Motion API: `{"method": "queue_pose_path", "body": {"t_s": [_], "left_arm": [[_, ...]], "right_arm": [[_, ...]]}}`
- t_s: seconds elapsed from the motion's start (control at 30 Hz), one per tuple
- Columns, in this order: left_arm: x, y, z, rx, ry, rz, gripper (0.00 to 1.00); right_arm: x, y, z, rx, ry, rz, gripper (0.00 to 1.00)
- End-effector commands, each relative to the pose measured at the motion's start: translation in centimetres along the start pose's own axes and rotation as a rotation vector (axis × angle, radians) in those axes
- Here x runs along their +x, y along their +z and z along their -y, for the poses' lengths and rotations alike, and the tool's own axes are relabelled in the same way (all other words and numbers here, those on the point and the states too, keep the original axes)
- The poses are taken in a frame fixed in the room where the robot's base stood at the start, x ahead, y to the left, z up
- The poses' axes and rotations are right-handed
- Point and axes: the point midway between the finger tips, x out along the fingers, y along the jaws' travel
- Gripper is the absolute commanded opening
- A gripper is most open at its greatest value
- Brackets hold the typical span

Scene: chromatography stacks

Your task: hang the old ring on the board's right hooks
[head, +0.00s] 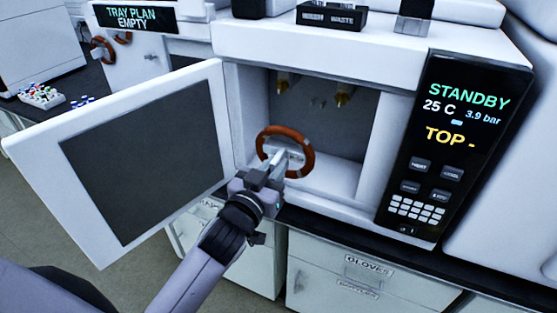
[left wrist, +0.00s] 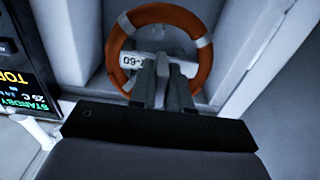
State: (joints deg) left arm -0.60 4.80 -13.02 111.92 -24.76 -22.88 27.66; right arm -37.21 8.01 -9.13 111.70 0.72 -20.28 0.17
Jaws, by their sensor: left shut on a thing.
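The old ring (head: 309,150) is orange-brown with pale bands and a white labelled bar across its middle. It is at the mouth of the open instrument chamber. My left gripper (head: 284,161) is shut on the ring by its white bar. The left wrist view shows the ring (left wrist: 205,70) upright ahead of the fingers (left wrist: 165,70), which hide part of its near side. At the far left, a white panel (head: 130,65) carries two similar orange rings (head: 97,52); its right-hand hooks are too small to make out. My right gripper is out of view.
The chamber door (head: 140,160) stands open to the left, beside my left arm. Brass fittings (head: 343,95) hang from the chamber's ceiling. The standby display panel (head: 455,140) is on the right. A rack of coloured vials (head: 42,97) stands at the far left.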

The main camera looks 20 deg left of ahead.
Motion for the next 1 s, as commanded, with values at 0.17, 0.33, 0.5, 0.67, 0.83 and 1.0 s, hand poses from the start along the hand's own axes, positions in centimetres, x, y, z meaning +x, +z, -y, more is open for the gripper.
{"method": "queue_pose_path", "body": {"t_s": [0.17,0.33,0.5,0.67,0.83,1.0], "left_arm": [[-0.9,-0.1,0.0,0.0,0.0,-0.001,0.0],[-1.0,-0.1,0.0,0.001,0.0,-0.002,0.0],[-1.0,-0.1,0.0,0.001,0.0,-0.002,0.0],[-2.2,-0.1,0.0,0.0,0.0,0.001,0.0],[-4.3,-0.1,0.0,-0.001,0.0,0.0,0.0],[-6.3,0.0,0.0,-0.001,0.0,0.001,0.0]], "right_arm": [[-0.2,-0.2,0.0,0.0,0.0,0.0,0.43],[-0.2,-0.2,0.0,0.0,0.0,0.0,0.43],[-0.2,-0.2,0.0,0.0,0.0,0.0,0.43],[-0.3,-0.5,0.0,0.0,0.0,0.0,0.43],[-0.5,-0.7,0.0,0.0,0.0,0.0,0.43],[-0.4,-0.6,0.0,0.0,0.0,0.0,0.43]]}}
